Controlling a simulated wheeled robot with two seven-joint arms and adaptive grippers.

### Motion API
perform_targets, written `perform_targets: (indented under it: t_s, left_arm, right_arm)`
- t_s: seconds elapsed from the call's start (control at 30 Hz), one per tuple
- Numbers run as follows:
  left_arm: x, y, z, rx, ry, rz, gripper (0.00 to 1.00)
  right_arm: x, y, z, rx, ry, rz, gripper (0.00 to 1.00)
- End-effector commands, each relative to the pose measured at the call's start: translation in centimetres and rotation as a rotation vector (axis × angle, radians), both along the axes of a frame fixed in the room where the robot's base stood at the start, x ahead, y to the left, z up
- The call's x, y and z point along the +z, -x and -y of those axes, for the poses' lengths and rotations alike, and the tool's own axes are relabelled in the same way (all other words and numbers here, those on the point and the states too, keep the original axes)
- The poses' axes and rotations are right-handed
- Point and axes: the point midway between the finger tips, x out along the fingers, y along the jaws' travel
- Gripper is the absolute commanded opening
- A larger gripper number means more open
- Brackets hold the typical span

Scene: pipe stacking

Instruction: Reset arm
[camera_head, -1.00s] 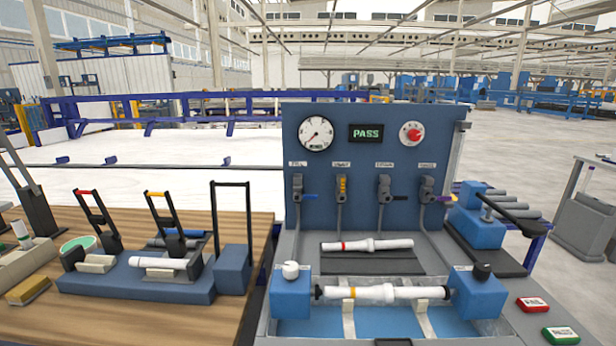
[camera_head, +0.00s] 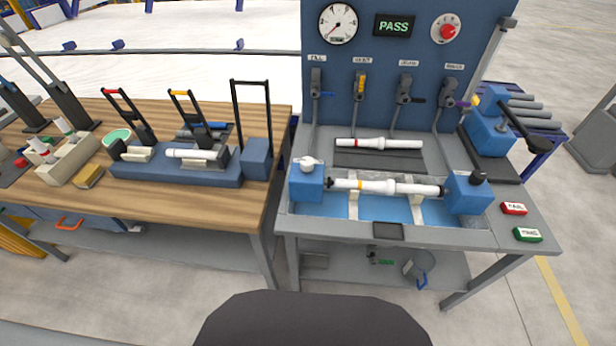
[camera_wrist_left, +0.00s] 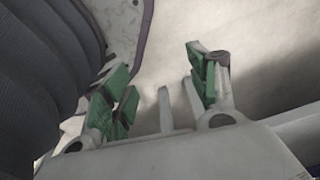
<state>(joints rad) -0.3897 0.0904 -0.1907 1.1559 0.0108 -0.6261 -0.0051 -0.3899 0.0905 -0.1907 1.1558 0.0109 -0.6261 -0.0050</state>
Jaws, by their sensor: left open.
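My left gripper (camera_wrist_left: 160,88) shows in the left wrist view with its green-padded fingers spread apart and nothing between them. Pale floor and a dark ribbed part of mine are around it. Neither gripper is in the head view. A white pipe with a yellow ring (camera_head: 385,187) lies between two blue clamp blocks on the test bench (camera_head: 520,238). A white pipe with a red ring (camera_head: 380,144) lies behind it on a dark pad (camera_head: 378,160). Another white pipe (camera_head: 197,154) lies on the blue fixture (camera_head: 178,170) on the wooden table.
The wooden table (camera_head: 225,209) stands left of the bench. The bench's back panel carries a gauge (camera_head: 338,23), a PASS display (camera_head: 394,26) and several valves. Floor in front is clear.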

Motion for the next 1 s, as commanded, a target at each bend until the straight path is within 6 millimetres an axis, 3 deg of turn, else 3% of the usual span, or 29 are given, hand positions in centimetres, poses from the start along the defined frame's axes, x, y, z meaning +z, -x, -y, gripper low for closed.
perform_targets:
  t_s: [1.0]
  left_arm:
    - [4.2, 9.8, -2.7, -0.005, -0.016, -0.029, 0.59]
  right_arm:
    - [4.2, 9.8, 2.7, 0.005, 0.016, -0.029, 0.35]
